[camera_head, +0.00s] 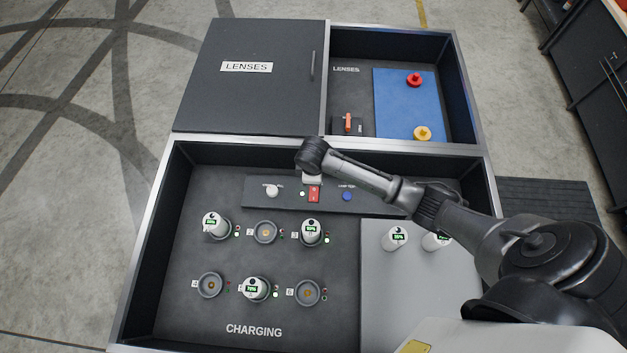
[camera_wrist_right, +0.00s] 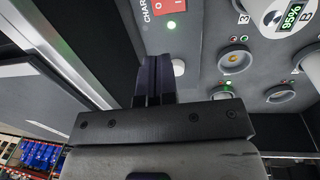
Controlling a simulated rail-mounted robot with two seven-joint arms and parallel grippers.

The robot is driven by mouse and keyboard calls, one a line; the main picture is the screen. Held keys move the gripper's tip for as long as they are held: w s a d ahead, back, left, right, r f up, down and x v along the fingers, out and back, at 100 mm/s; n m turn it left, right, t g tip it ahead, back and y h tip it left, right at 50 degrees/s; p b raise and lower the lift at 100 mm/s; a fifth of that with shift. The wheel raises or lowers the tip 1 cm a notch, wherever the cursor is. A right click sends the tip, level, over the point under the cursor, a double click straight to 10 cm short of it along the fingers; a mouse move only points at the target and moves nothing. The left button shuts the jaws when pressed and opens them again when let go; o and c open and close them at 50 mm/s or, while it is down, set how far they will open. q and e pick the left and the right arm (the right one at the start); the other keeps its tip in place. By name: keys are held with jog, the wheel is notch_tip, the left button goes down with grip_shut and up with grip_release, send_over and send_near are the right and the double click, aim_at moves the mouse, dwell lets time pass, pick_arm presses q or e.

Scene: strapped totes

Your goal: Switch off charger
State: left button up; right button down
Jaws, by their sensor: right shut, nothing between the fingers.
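The charger panel (camera_head: 255,188) lies along the back of the charging tote. Its red rocker switch (camera_head: 314,194) is at the middle, and it also shows at the top of the right wrist view (camera_wrist_right: 168,6). A green light (camera_head: 302,194) glows beside the switch. A white knob (camera_head: 272,191) is left of it and a blue button (camera_head: 347,196) right of it. My right gripper (camera_head: 312,180) is over the panel beside the red switch; contact cannot be told. Its fingers (camera_wrist_right: 157,62) are shut and empty, and partly cover the white knob in the wrist view. My left gripper is out of view.
White batteries stand in some charging cups, such as one (camera_head: 311,232) below the panel; other cups, such as one (camera_head: 308,293), are empty. More batteries (camera_head: 395,238) stand on a grey pad (camera_head: 385,290). The lens tote (camera_head: 325,75) adjoins behind, its left half lidded.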

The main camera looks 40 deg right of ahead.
dwell(0.3)
jog(key=shift+f, duration=0.15)
jog(key=b, duration=0.6)
send_near(314, 189)
jog(key=f, duration=0.6)
jog(key=shift+w+d+f, duration=0.1)
jog(key=shift+w+f, duration=0.05)
jog(key=shift+w, duration=0.15)
jog(key=shift+d+f+b, duration=0.1)
jog(key=shift+f+b, duration=0.25)
jog(key=shift+f, duration=0.2)
